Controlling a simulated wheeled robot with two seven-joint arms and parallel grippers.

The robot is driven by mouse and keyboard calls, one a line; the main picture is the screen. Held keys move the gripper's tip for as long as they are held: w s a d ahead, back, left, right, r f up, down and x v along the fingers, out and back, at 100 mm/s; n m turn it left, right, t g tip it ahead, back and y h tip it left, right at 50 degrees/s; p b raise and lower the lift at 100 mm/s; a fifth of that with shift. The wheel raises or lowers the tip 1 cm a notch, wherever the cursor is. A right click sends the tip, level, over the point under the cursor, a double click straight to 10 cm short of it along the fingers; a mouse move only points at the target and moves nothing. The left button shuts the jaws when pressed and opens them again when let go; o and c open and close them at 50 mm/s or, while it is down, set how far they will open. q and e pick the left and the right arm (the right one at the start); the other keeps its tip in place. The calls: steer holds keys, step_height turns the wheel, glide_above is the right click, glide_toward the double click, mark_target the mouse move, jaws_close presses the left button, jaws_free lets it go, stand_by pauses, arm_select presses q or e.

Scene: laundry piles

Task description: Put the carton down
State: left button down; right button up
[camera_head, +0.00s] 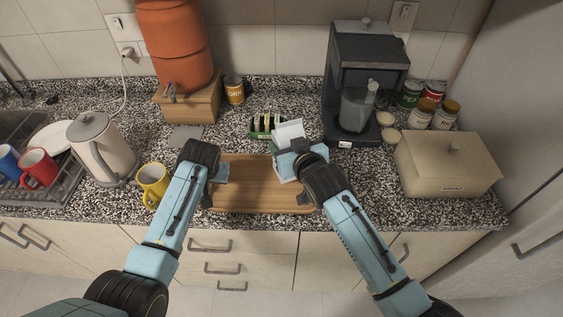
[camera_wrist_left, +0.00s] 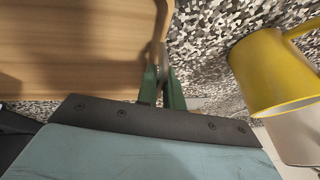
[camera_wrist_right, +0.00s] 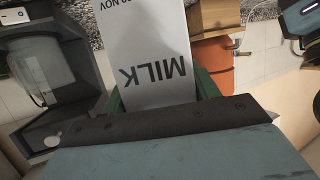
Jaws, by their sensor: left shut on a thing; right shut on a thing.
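The carton is a white milk carton (camera_head: 288,133) marked MILK. In the right wrist view the carton (camera_wrist_right: 145,35) sits between the green fingers of my right gripper (camera_wrist_right: 160,92), which is shut on it. In the head view it is tilted over the back right part of a wooden tray (camera_head: 255,190); I cannot tell whether it touches anything below. My left gripper (camera_wrist_left: 162,82) is shut on the rim of the wooden tray (camera_wrist_left: 80,45), at its left side. The right wrist hides part of the carton in the head view.
A coffee machine (camera_head: 368,75) and a bread box (camera_head: 447,165) are to the right. A yellow mug (camera_head: 152,182), a kettle (camera_head: 100,148) and an orange dispenser (camera_head: 174,42) are to the left. The tray's middle is bare.

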steer(key=shift+f, duration=2.45)
steer(key=shift+f, duration=0.1)
steer(key=o, duration=1.4)
steer(key=shift+f, duration=0.15)
steer(key=shift+r, duration=0.2)
steer(key=v, duration=1.2)
steer(key=shift+f, duration=0.1)
